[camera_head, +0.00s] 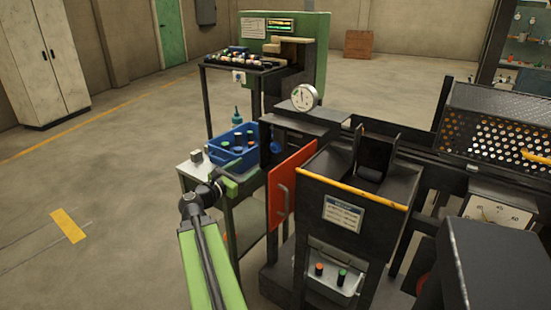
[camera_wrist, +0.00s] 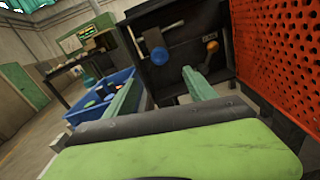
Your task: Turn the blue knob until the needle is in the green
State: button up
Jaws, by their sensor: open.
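The blue knob (camera_wrist: 158,56) sits on the front of a dark box in the wrist view, ahead of my gripper (camera_wrist: 163,88). My gripper is open, its two green fingers apart with nothing between them, and they appear short of the knob. In the head view, a blue round part (camera_head: 275,147) at the dark machine's left side looks like the same knob; my gripper (camera_head: 230,176) is in front of and to the left of it. A round white gauge (camera_head: 304,97) stands on top of the machine. Its needle is too small to read surely.
A red-orange perforated panel (camera_wrist: 280,50) is close on the right. An orange-yellow knob (camera_wrist: 212,46) sits right of the blue one. A blue bin (camera_head: 234,160) holding bottles or cylinders stands on a cart at the left. Open floor (camera_head: 120,160) lies further left.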

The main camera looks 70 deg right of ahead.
aim_at(275, 149)
jog(key=x, duration=1.7)
jog(key=shift+d, duration=0.25)
jog(key=c, duration=1.3)
jog(key=shift+s, duration=0.1)
jog(key=shift+c, duration=0.3)
